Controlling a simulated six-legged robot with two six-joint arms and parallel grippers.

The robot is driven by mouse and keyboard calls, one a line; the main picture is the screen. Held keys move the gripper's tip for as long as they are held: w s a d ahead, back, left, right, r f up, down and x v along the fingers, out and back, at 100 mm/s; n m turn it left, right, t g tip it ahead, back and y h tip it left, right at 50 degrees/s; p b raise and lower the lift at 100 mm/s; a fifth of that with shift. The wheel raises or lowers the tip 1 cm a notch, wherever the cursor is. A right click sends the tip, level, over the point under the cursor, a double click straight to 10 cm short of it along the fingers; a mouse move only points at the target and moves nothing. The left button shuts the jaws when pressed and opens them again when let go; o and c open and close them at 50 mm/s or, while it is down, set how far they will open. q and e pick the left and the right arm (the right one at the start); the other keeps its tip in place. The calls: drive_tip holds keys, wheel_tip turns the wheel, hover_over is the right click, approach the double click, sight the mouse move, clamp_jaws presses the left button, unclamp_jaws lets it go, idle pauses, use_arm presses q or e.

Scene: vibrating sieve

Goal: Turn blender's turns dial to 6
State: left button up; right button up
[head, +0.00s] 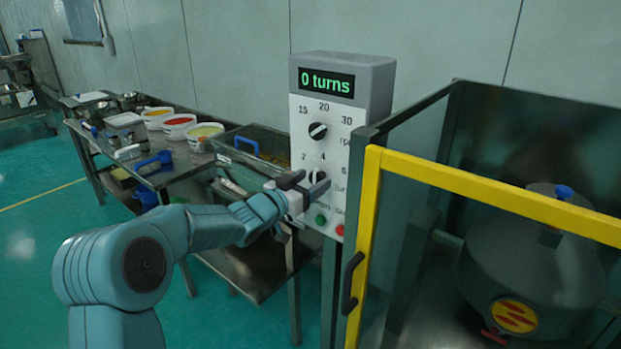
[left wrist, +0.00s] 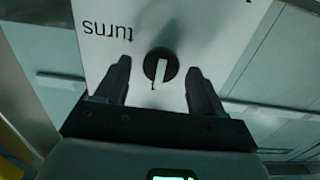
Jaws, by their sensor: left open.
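The control box (head: 382,82) stands on a post, and its display (head: 326,82) reads "0 turns". The lower dial, the turns dial (head: 319,174), is a round black knob with 2, 4 and 6 printed around it. My left gripper (head: 308,183) is in front of it and partly covers it. In the left wrist view the turns dial (left wrist: 161,66) lies between the two open fingers, with a gap on each side, and its pale bar looks about upright. The word "turns" shows upside down beside it. My right gripper is in neither view.
The rpm dial (head: 318,131) is just above. A green button (head: 320,219) and a red button (head: 340,230) are below. A yellow-framed guard (head: 490,188) with a dark handle (head: 351,283) stands close on the right. A table with tubs (head: 177,127) is behind left.

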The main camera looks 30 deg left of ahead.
use_arm(q)
drive_tip(key=shift+w+a, duration=0.1)
drive_tip(key=shift+w, duration=0.05)
drive_tip(key=shift+c, duration=0.3)
drive_tip(key=c, duration=1)
drive_tip(key=shift+o, duration=0.2)
